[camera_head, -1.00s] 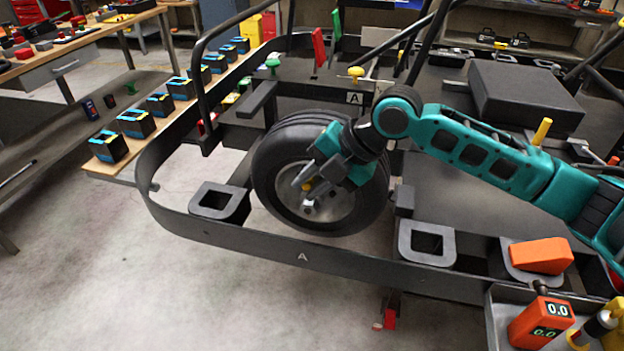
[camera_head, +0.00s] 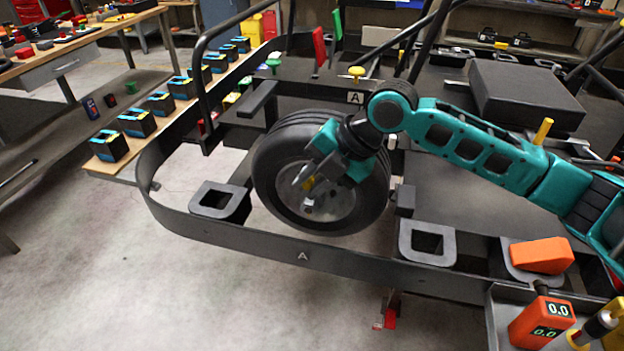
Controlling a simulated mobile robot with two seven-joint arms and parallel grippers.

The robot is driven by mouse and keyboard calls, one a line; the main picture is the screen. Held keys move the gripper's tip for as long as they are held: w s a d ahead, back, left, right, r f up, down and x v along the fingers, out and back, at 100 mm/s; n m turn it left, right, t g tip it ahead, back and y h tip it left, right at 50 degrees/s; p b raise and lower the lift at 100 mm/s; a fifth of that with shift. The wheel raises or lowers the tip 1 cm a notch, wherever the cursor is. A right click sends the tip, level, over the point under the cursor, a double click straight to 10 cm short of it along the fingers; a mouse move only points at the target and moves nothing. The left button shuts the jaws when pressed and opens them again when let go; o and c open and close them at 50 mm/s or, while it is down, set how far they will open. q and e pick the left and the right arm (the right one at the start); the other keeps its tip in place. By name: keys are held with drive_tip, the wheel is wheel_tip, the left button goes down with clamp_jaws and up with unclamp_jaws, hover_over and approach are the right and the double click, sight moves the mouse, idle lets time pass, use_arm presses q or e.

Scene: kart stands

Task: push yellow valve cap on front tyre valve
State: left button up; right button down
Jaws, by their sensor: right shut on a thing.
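The front tyre (camera_head: 275,177) is a black wheel with a grey rim (camera_head: 335,212), standing upright inside the kart frame. My right gripper (camera_head: 308,184) reaches in from the right and is in front of the upper part of the rim. It is shut on the small yellow valve cap (camera_head: 308,186), which shows between its fingertips. The tyre valve cannot be made out; the gripper and cap cover that spot, so I cannot tell whether the cap touches it. My left gripper is not in view.
A black bumper rail (camera_head: 240,237) marked A curves around the wheel. At the lower right are an orange gauge (camera_head: 541,322) and an orange block (camera_head: 541,256). Several black-and-blue boxes (camera_head: 137,123) line the shelf at left.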

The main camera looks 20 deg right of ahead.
drive_tip(key=shift+w+d+f, duration=0.15)
drive_tip(key=shift+w+d, duration=0.4)
drive_tip(key=shift+w, duration=0.2)
idle(0.5)
drive_tip(key=c, duration=0.9)
unclamp_jaws()
drive_tip(key=shift+d, duration=0.1)
drive_tip(key=v, duration=1.2)
drive_tip(key=shift+r, duration=0.4)
drive_tip(key=shift+s, duration=0.15)
drive_tip(key=shift+c, duration=0.2)
